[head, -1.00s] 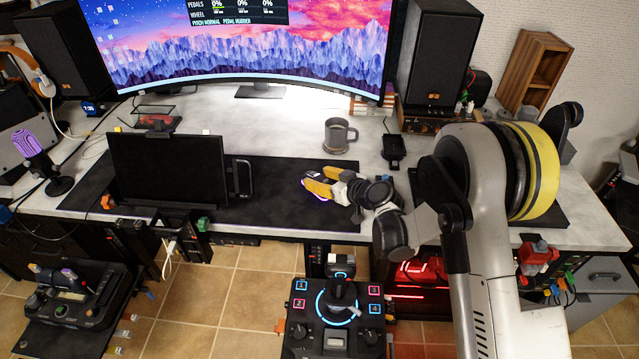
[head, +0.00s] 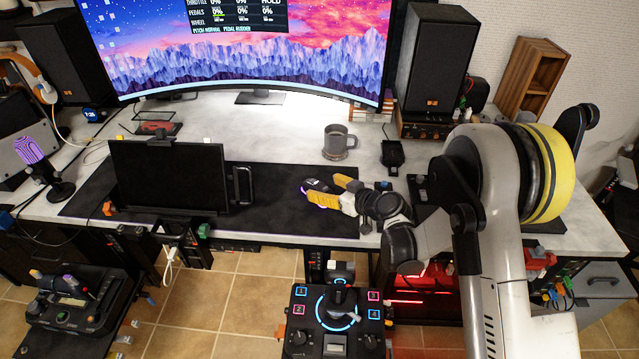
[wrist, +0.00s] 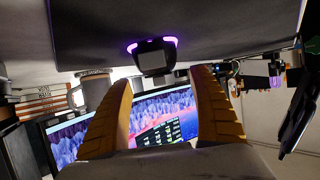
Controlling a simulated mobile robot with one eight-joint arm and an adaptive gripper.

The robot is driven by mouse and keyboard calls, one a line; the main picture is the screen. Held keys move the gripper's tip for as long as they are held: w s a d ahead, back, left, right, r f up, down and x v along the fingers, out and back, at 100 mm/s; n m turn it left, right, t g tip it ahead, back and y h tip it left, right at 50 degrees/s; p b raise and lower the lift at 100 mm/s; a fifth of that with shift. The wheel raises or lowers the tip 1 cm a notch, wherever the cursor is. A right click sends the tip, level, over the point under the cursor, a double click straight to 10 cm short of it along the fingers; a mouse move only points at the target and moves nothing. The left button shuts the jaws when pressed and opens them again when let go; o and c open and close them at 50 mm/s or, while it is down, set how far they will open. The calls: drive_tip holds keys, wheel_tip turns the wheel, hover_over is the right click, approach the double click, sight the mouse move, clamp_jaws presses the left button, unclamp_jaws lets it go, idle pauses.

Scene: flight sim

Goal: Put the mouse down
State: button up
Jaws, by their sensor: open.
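The mouse (head: 315,184) is dark with a purple glow along its edge. It is on the black desk mat (head: 282,212), in front of the mug. My gripper (head: 322,188) is at the mouse with its yellow fingers spread apart. In the wrist view the picture is upside down. There the mouse (wrist: 153,57) shows beyond and between the fingertips of my open gripper (wrist: 161,78), with a visible gap on each side. Part of the mouse's near side is hidden by a finger in the head view.
A grey mug (head: 336,143) stands behind the mouse. A black panel screen (head: 168,178) with a handle stands to the left on the mat. A small black device (head: 392,153) lies to the right. A curved monitor (head: 240,60) and speakers stand at the back.

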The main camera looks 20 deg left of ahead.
drive_tip(key=p+v, duration=0.2)
drive_tip(key=v, duration=0.7)
drive_tip(key=w+d+r+m+t, duration=0.1)
drive_tip(key=w+d+r+t, duration=0.1)
drive_tip(key=r, duration=0.5)
drive_tip(key=w+d+r+m+t, duration=0.1)
drive_tip(key=w+d+r+t, duration=0.15)
drive_tip(key=r, duration=0.55)
drive_tip(key=w+d+r+m+t+h, duration=0.1)
drive_tip(key=d+r+m+t+h, duration=0.45)
drive_tip(key=d+r, duration=0.9)
drive_tip(key=s+d+f+m+g+h, duration=0.1)
drive_tip(key=s+d+m+g+h, duration=0.35)
drive_tip(key=s+d+h, duration=0.9)
drive_tip(key=s+f+g+y, duration=0.2)
drive_tip(key=s+f, duration=0.3)
drive_tip(key=s, duration=0.3)
drive_tip(key=s+f+g+y, duration=0.3)
drive_tip(key=s+f+y, duration=0.2)
drive_tip(key=s, duration=0.4)
drive_tip(key=shift+a+g+y, duration=0.3)
drive_tip(key=shift+g, duration=0.05)
